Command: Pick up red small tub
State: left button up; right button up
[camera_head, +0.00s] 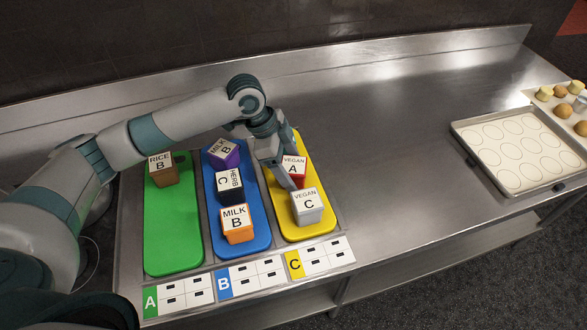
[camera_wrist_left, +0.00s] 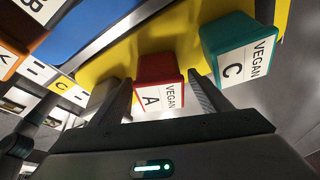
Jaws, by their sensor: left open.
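The red small tub (camera_head: 300,181), with a white lid labelled VEGAN A, stands on the yellow board (camera_head: 289,232), partly hidden by my gripper in the head view. In the left wrist view the red tub (camera_wrist_left: 158,69) shows between the two fingers. My left gripper (camera_head: 283,177) is open and reaches down at the tub from the upper left. Its fingers (camera_wrist_left: 160,95) are on either side of the tub in the wrist view; I cannot tell whether they touch it. My right gripper is not in view.
The VEGAN C tub (camera_head: 308,215) stands close in front of the red one; it looks teal in the wrist view (camera_wrist_left: 224,35). The blue board (camera_head: 259,242) holds several tubs, the green board (camera_head: 172,240) a brown one (camera_head: 164,178). Steel counter is clear to the right, before a tray (camera_head: 463,128).

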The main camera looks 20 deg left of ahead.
aim_at(294, 164)
pick_arm(q)
jog(key=shift+d+f, duration=0.2)
jog(key=shift+f, duration=0.3)
jog(key=c, duration=1.4)
jog(key=shift+r, duration=0.2)
notch_tip(294, 164, up, 9)
jog(key=b, duration=0.2)
jog(key=shift+w+b, duration=0.1)
jog(key=shift+b, duration=0.3)
jog(key=shift+r, duration=0.4)
